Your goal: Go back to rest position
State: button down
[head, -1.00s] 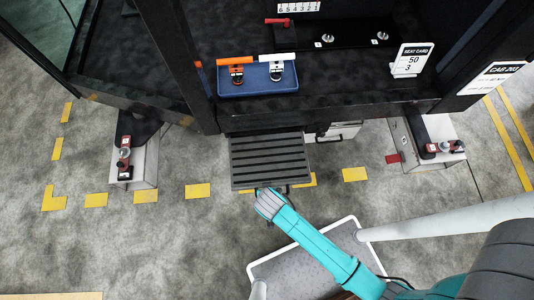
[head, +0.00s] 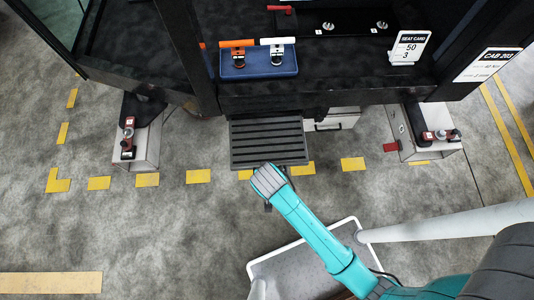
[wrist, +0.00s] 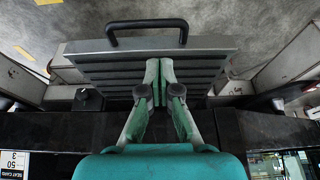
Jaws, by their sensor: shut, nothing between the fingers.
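My teal arm reaches from the lower right in the head view, ending in a grey wrist near the front of the cab step. My gripper (wrist: 159,68) shows in the wrist view with its two green fingers together and nothing between them. Behind the fingers in that view is the ribbed grey step (wrist: 95,65) with a black handle bar. The step (head: 268,143) also shows in the head view, just beyond my wrist. The fingertips are hidden in the head view.
A blue tray (head: 285,70) with an orange-handled and a white-handled tool sits on the cab floor. A seat card (head: 410,47) stands to its right. Boxes with red-and-black devices flank the step (head: 137,150). Open grey floor with yellow dashes lies left of my arm.

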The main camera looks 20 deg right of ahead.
jog(key=shift+r, duration=0.25)
dwell(0.4)
jog(key=s+d+r+n+t+y, duration=0.1)
jog(key=s+d+r+t, duration=0.15)
jog(key=s, duration=0.35)
jog(key=s+d+r+n+t+y, duration=0.1)
jog(key=s+d+r+t, duration=0.15)
jog(key=s, duration=0.35)
jog(key=s+d+r+t, duration=0.1)
jog(key=s+r+t, duration=0.1)
jog(key=r, duration=0.4)
jog(key=s+r+n+t, duration=0.1)
jog(key=s+r+t, duration=0.1)
jog(key=s+r, duration=0.3)
jog(key=s+d+r+t, duration=0.1)
jog(key=s+r, duration=0.3)
jog(key=r, duration=0.5)
jog(key=shift+s+d+t+h, duration=0.25)
jog(key=shift+d+t+h, duration=0.15)
jog(key=shift+t, duration=0.2)
jog(key=c, duration=1.9)
grip_release()
